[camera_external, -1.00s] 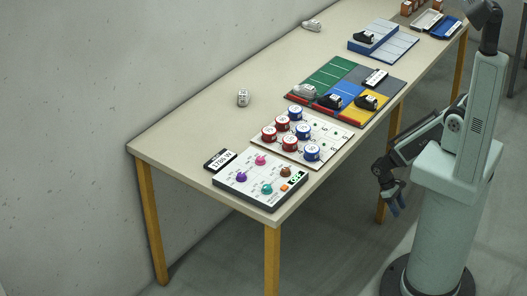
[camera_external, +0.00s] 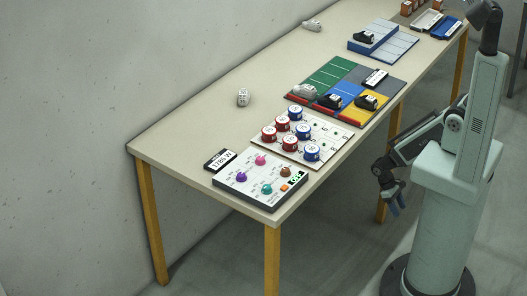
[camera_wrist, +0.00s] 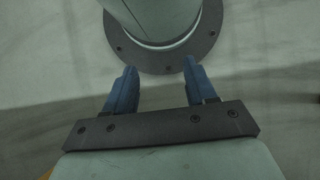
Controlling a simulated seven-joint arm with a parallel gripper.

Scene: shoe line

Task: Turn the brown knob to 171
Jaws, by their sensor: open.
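The brown knob (camera_external: 286,172) sits on the white control panel (camera_external: 239,186) at the near end of the table. Pink (camera_external: 260,160), purple (camera_external: 241,177) and teal (camera_external: 267,188) knobs share the panel. The brown knob's reading is too small to tell. My gripper (camera_external: 396,205) hangs low beside my column, right of the table and well apart from the panel. In the wrist view my gripper (camera_wrist: 158,78) is open and empty, its two blue fingers spread over the floor and my base.
The table's left side (camera_external: 190,135) is mostly clear.

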